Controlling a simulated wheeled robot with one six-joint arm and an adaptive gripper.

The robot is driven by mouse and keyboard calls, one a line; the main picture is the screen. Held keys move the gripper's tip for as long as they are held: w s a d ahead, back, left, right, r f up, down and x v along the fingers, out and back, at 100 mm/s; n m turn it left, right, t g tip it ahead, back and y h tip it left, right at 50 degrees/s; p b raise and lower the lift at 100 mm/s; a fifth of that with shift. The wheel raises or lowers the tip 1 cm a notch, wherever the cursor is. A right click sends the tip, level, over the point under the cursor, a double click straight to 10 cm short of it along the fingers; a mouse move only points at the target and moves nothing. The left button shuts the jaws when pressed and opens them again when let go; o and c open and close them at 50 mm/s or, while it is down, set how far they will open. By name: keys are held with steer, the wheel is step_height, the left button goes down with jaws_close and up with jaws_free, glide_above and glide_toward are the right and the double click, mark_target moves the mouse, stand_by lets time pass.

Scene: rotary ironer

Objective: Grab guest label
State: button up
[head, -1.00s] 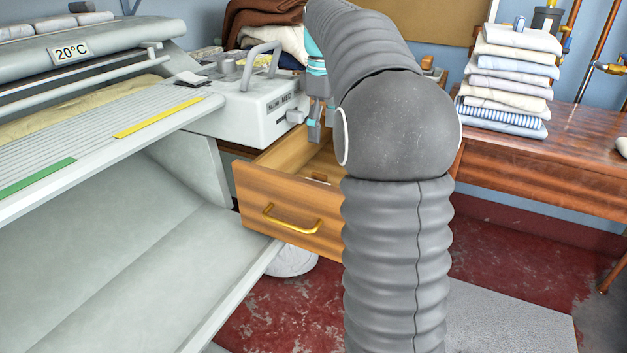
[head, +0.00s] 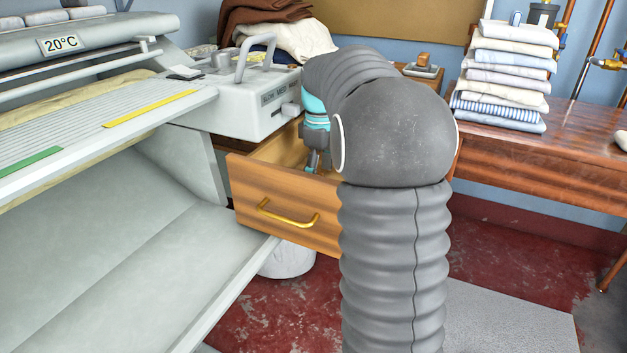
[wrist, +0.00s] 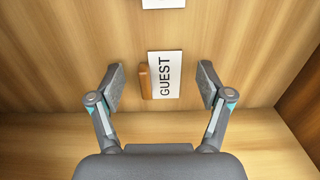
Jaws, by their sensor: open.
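The guest label is a white card (wrist: 167,75) printed "GUEST" with a brown wooden strip (wrist: 145,82) along its left edge. It lies on the wooden floor of the open drawer (head: 285,196). In the wrist view my gripper (wrist: 160,84) is open, with one finger on each side of the label and gaps on both sides. I cannot tell how high the fingertips are above the drawer floor. In the head view my gripper (head: 313,162) is down in the drawer, partly hidden by my arm, and the label is hidden.
Another white card (wrist: 163,3) shows at the top edge of the wrist view. A drawer wall (wrist: 304,108) stands at the right. The grey ironer (head: 120,150) is left of the drawer. Folded linen (head: 503,75) is stacked on the right table (head: 560,130).

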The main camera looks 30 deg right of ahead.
steer(key=shift+f, duration=0.25)
jaws_close()
stand_by(0.5)
